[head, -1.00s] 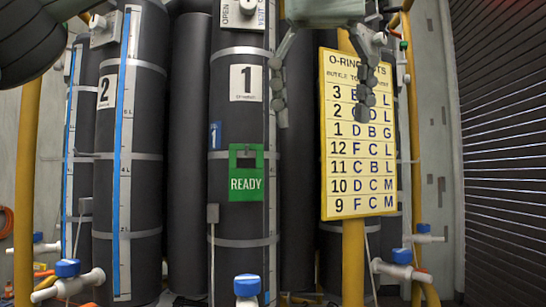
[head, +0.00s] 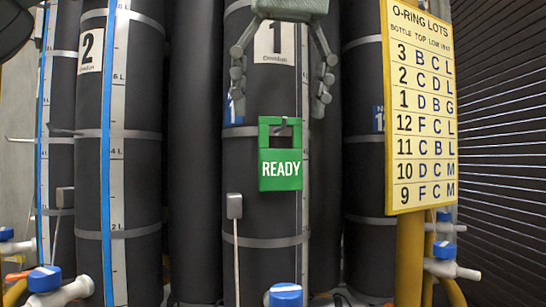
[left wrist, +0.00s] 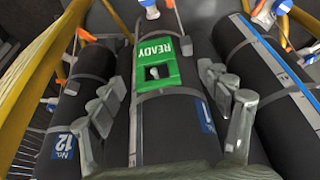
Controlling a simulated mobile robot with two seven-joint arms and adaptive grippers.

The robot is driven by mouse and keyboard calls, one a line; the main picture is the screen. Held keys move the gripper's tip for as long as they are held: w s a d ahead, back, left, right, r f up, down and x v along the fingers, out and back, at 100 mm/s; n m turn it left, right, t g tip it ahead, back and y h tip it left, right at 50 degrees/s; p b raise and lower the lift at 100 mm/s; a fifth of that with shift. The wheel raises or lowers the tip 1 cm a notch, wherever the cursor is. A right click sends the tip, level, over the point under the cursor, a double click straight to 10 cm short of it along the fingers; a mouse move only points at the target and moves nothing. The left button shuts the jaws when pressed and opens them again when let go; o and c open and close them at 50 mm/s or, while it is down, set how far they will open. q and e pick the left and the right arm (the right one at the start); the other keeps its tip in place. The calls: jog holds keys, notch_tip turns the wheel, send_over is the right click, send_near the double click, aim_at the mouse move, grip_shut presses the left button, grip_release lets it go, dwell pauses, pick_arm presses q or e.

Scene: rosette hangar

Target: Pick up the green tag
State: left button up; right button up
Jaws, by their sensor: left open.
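The green tag (head: 280,172) reads READY and hangs on the front of the dark bottle marked 1 (head: 262,215). A small peg shows through the window in its upper part. My left gripper (head: 281,108) is open and empty, fingers pointing down, just above the tag in the head view. In the left wrist view the green tag (left wrist: 157,66) appears upside down beyond and between the spread fingers of my left gripper (left wrist: 166,100). The fingers do not appear to touch it. My right gripper is not in view.
A yellow O-ring lots board (head: 420,110) hangs at the right on a yellow post (head: 409,260). Bottle 2 (head: 133,190) stands at the left. Blue-capped valves (head: 285,296) sit low in front. A ribbed dark wall (head: 505,150) is at far right.

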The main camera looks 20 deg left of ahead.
aim_at(283, 128)
pick_arm(q)
jog(key=x, duration=0.5)
jog(key=shift+w+d+f, duration=0.25)
jog(key=shift+f, duration=0.15)
jog(key=shift+w+a+f, duration=0.1)
jog(key=shift+f, duration=0.2)
jog(key=shift+c, duration=0.2)
jog(key=c, duration=1)
